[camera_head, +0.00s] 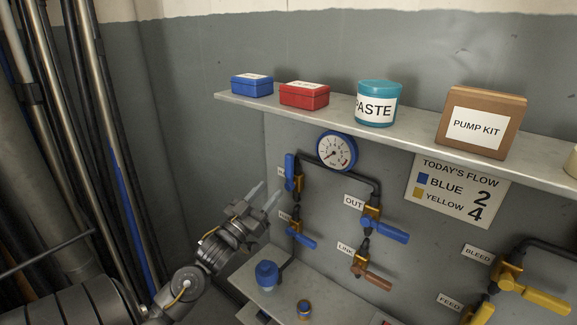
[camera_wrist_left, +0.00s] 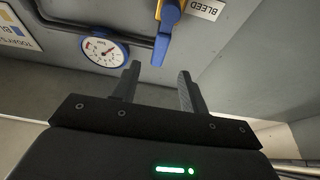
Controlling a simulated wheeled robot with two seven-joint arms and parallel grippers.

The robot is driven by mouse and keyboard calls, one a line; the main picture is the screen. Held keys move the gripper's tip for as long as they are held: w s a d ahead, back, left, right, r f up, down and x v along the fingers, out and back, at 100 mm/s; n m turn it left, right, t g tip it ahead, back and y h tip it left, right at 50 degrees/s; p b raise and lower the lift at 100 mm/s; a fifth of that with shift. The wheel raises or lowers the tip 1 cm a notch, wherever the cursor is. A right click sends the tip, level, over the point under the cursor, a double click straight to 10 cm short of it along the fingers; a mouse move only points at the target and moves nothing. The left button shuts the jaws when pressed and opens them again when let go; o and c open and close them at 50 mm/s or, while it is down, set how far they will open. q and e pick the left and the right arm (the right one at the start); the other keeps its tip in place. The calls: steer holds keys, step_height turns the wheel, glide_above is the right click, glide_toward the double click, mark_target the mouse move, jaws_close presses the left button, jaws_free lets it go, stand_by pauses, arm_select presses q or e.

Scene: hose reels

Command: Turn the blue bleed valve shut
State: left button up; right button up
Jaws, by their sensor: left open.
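The blue bleed valve (camera_head: 290,168) is the upper left valve on the grey wall panel, with a brass body and its blue handle standing upright, along the vertical pipe. Its label is mostly hidden in the head view. In the left wrist view, which is upside down, the handle (camera_wrist_left: 160,50) hangs beside a BLEED label (camera_wrist_left: 202,7). My left gripper (camera_head: 264,193) is open and empty, just left of the valve. In the left wrist view its fingertips (camera_wrist_left: 159,70) are spread to either side of the handle's end, apart from it. My right gripper is out of view.
A second blue-handled valve (camera_head: 300,240) sits just below. A gauge (camera_head: 337,151) and the OUT valve (camera_head: 375,222) are to the right. A shelf (camera_head: 400,128) with boxes overhangs above. A blue container (camera_head: 266,274) stands on the lower ledge (camera_head: 330,300). Yellow-handled valves (camera_head: 535,297) are far right.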

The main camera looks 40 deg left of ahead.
mark_target(287, 166)
arm_select(q)
steer(key=p+x, duration=0.1)
steer(key=x, duration=0.2)
steer(key=p+x, duration=0.1)
steer(key=x, duration=0.2)
steer(key=r+p+x, duration=0.1)
steer(key=p+x, duration=0.1)
steer(key=x, duration=0.2)
steer(key=shift+s, duration=0.1)
steer(key=shift+w+r, duration=0.1)
steer(key=shift+w, duration=0.35)
jaws_close()
